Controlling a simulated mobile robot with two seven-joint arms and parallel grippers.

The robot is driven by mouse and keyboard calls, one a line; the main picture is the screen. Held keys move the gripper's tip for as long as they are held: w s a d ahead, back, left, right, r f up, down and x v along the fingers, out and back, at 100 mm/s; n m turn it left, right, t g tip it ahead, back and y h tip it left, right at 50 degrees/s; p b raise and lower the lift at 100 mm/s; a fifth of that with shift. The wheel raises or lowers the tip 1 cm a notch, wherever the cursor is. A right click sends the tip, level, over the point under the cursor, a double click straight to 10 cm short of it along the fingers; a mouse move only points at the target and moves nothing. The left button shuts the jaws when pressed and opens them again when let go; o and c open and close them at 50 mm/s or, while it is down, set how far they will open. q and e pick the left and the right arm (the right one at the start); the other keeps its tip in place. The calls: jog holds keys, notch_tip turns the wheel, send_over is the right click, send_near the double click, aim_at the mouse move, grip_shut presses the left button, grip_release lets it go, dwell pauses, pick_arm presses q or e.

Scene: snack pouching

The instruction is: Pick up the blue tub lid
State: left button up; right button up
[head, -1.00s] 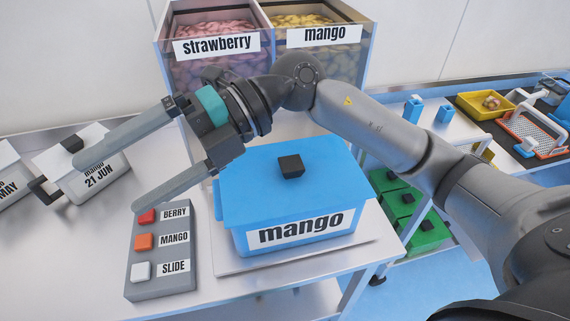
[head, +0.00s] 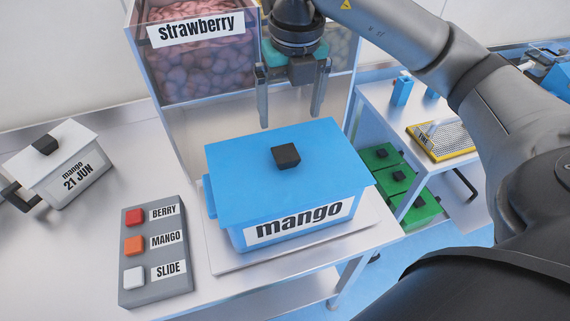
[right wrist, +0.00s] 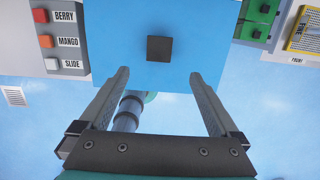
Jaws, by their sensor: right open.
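The blue tub lid (head: 240,175) lies flat on the blue tub (head: 348,208), which carries a "mango" label. A black square knob (head: 286,156) stands at the lid's middle. My right gripper (head: 292,118) is open and empty, pointing down above the back part of the lid. In the right wrist view the lid (right wrist: 110,45) and its knob (right wrist: 159,49) show beyond the fingertips (right wrist: 158,72). The knob is not between the fingers. My left gripper is not in view.
The tub stands on a pale plate (head: 225,262). A grey button box (head: 157,285) is to its left, and a white "mango 21 JUN" tub (head: 85,180) farther left. The strawberry dispenser (head: 205,65) stands behind. Green tubs (head: 400,180) sit lower right.

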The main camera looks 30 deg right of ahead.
aim_at(286, 152)
jog(key=f, duration=0.3)
jog(key=w+f, duration=0.1)
jog(key=f, duration=0.7)
jog(key=shift+w+d+f+p, duration=0.1)
jog(key=shift+w+f+p, duration=0.1)
jog(key=shift+w+p, duration=0.2)
grip_shut()
jog(key=shift+r, duration=0.1)
dwell(0.3)
